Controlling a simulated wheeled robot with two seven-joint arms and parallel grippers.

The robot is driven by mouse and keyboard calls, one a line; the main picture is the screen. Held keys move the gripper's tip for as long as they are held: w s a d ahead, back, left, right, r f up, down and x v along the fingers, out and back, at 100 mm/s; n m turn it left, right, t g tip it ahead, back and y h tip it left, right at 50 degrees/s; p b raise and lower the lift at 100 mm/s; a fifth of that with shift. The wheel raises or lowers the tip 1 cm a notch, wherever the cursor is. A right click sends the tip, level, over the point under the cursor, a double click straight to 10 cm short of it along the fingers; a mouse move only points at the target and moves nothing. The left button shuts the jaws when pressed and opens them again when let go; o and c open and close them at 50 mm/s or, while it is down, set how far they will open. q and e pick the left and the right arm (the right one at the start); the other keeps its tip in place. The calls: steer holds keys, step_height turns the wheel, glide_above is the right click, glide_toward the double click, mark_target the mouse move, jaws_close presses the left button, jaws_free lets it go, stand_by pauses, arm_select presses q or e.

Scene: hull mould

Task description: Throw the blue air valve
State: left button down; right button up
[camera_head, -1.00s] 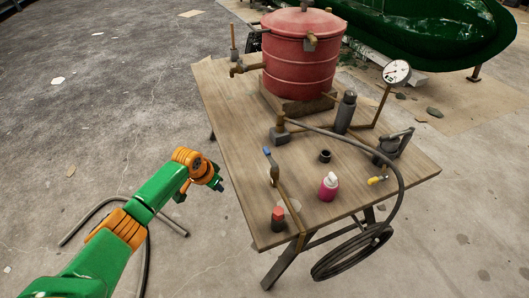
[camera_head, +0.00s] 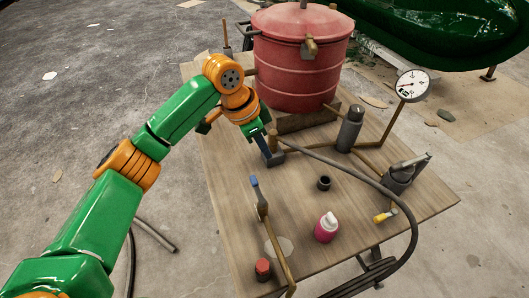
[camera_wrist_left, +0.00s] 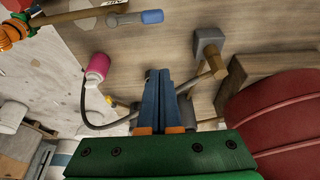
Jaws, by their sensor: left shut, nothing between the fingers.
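The blue air valve's lever (camera_head: 254,182) stands on a brass pipe near the front left of the wooden table; its blue handle also shows at the top of the left wrist view (camera_wrist_left: 152,16). My left gripper (camera_head: 262,147) is over the table, beyond the valve and in front of the red pot, close to a grey block. In the left wrist view its two blue fingers (camera_wrist_left: 159,74) are together with nothing between them. The valve is apart from the fingers. My right gripper is not seen.
A red lidded pot (camera_head: 302,60) stands at the back, a grey block (camera_head: 272,159) and a grey bottle (camera_head: 350,128) before it. A pink bottle (camera_head: 326,229), black cup (camera_head: 323,183), red-capped jar (camera_head: 263,268) and gauge (camera_head: 412,86) are also here. A dark hose (camera_head: 375,187) crosses the right side.

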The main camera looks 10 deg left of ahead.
arm_select(q)
steer(key=s+b+x, duration=0.2)
steer(key=x, duration=0.7)
steer(key=shift+s+a+r+p, duration=0.1)
steer(key=shift+s+a+p, duration=0.1)
steer(key=shift+a, duration=0.4)
steer(key=shift+s+a+f+p, duration=0.15)
steer(key=shift+a+p, duration=0.1)
steer(key=shift+a, duration=0.3)
steer(key=shift+s+a+r+p, duration=0.15)
steer(key=shift+a+p, duration=0.05)
steer(key=shift+a, duration=0.4)
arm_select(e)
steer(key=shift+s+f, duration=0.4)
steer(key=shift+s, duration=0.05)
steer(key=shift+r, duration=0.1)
